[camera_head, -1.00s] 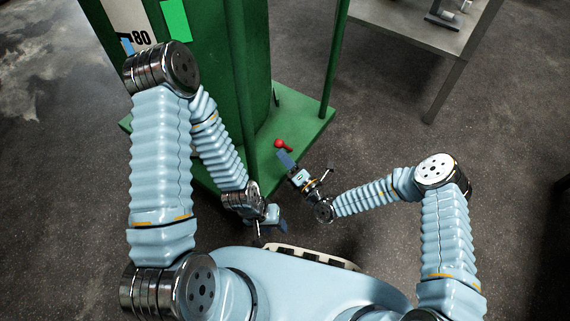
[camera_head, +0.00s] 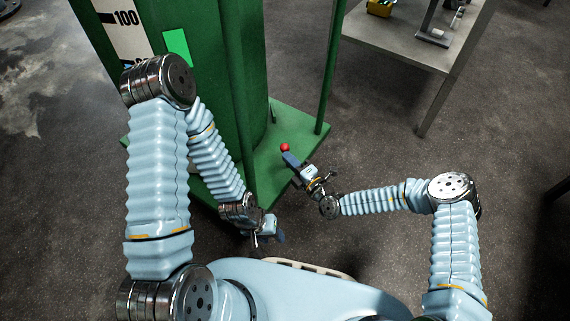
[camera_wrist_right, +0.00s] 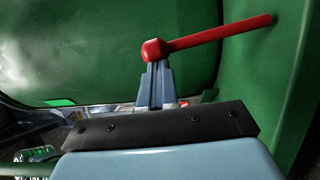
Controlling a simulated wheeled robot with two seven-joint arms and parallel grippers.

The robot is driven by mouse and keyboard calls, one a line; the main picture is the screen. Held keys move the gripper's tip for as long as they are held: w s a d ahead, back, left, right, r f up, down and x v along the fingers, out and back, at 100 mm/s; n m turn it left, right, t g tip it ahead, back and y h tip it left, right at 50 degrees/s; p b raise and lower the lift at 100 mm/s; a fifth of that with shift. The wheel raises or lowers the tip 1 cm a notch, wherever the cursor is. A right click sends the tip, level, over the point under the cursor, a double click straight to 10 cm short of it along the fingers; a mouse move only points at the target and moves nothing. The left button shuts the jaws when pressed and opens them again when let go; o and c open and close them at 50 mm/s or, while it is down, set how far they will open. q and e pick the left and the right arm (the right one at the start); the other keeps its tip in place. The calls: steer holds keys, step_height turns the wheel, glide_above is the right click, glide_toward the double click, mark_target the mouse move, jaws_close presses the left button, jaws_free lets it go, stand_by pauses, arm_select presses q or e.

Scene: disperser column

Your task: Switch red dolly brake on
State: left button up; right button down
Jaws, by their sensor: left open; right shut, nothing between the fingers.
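The red brake lever (camera_head: 285,147) shows as a red knob low on the green column's base. In the right wrist view it is a red rod (camera_wrist_right: 220,33) with a thicker red head (camera_wrist_right: 153,50), reaching up to the right. My right gripper (camera_head: 289,158) is shut and empty, its tips right at the red head. In the wrist view its fingers (camera_wrist_right: 155,80) lie just below the head; I cannot tell whether they touch. My left gripper (camera_head: 268,236) is open and empty, lower and left of the lever, in front of the green base.
The green disperser column (camera_head: 205,60) stands on a green base plate (camera_head: 295,128) with upright posts. A grey metal table (camera_head: 410,40) stands at the upper right, with a yellow bin (camera_head: 381,8) on it. The dark floor (camera_head: 390,150) between is open.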

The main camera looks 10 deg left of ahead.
arm_select(q)
step_height(320, 180, down, 3)
steer(key=b, duration=0.3)
steer(key=shift+s+d+r, duration=0.1)
steer(key=shift+d+r, duration=0.05)
arm_select(e)
steer(key=w+d+m+g+h, duration=0.1)
steer(key=w+d+m+g, duration=0.1)
steer(key=w+m, duration=0.4)
steer(key=w+d, duration=0.1)
steer(key=w, duration=0.2)
steer(key=shift+w+d, duration=0.15)
steer(key=shift+w+d+r, duration=0.1)
steer(key=shift+w, duration=0.05)
